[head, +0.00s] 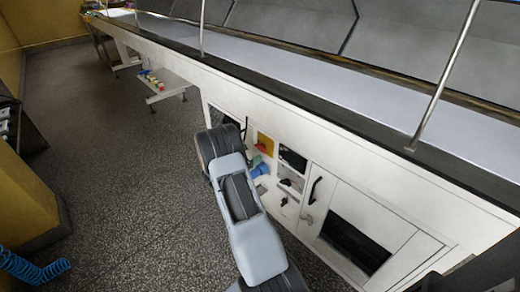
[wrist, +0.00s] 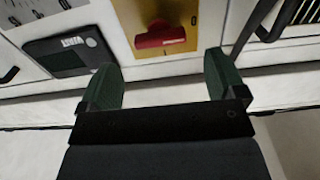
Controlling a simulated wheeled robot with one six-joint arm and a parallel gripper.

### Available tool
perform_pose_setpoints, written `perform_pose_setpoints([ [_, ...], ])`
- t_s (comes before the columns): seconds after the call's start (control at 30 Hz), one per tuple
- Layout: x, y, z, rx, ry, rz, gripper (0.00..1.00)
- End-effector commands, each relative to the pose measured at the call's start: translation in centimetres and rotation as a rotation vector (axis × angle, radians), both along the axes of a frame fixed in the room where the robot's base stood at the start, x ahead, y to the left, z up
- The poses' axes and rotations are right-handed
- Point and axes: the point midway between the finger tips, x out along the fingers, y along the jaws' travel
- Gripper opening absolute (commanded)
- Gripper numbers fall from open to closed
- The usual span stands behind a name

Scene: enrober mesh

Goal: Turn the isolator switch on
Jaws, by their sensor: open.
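The isolator switch shows in the wrist view as a red handle (wrist: 160,37) on a yellow plate (wrist: 205,22). My gripper (wrist: 160,78) is open and empty. Its two green fingertips stand apart, below the red handle in the wrist view, not around it. My arm hides part of the panel in the head view.
A dark box with a white label (wrist: 68,50) sits left of the plate. A black handle (wrist: 278,18) is at the right. The long white machine (head: 350,150) runs across the head view, with a black door handle (head: 315,190). The speckled floor (head: 110,150) at left is mostly clear.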

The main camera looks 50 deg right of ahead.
Motion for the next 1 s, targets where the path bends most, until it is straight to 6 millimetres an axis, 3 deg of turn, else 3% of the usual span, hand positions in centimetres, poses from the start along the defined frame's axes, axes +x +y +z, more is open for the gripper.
perform_pose_setpoints([
  [0.2, -0.3, -3.6, 0.0, -0.001, -0.001, -0.002, 0.89],
  [0.4, -0.4, -5.3, 0.0, 0.000, 0.000, 0.000, 0.89],
  [0.83, -0.4, -6.0, 0.0, 0.000, 0.000, 0.002, 0.89],
  [1.0, -0.4, -5.9, 0.0, 0.000, 0.000, 0.002, 0.74],
])
